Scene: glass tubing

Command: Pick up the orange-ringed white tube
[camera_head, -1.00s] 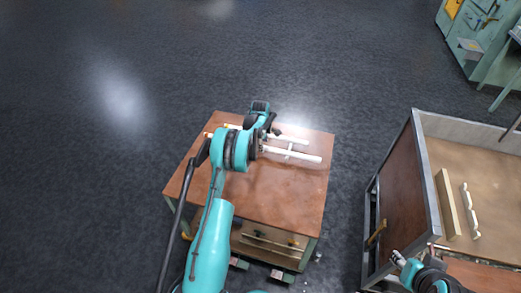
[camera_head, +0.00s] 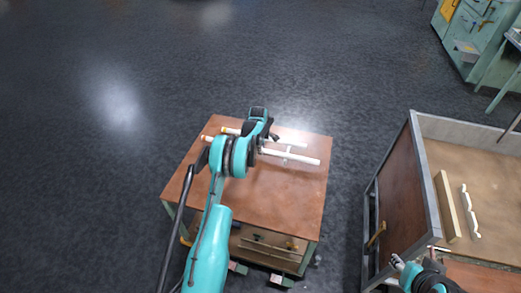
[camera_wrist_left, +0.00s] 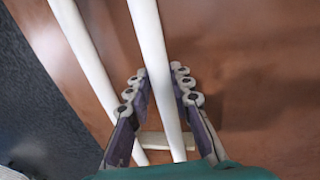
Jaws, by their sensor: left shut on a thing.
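Two long white tubes lie roughly side by side on the brown tabletop, the rear one (camera_head: 290,142) and the front one (camera_head: 305,159), with a short white crosspiece (camera_head: 288,153) between them. Orange shows near their left ends. My left gripper (camera_head: 266,136) is low over the tubes and hides their middles. In the left wrist view, my left gripper (camera_wrist_left: 159,76) is shut on one white tube (camera_wrist_left: 150,40), a finger on each side. Another tube (camera_wrist_left: 80,40) lies left of the fingers. No orange ring shows there, so I cannot tell which tube is held.
The small table (camera_head: 285,195) has free top toward its front. A larger bench (camera_head: 415,150) at the right holds a pale strip and a wavy white piece. My right gripper (camera_head: 397,262) is beside that bench. Dark floor (camera_head: 80,200) is open at left.

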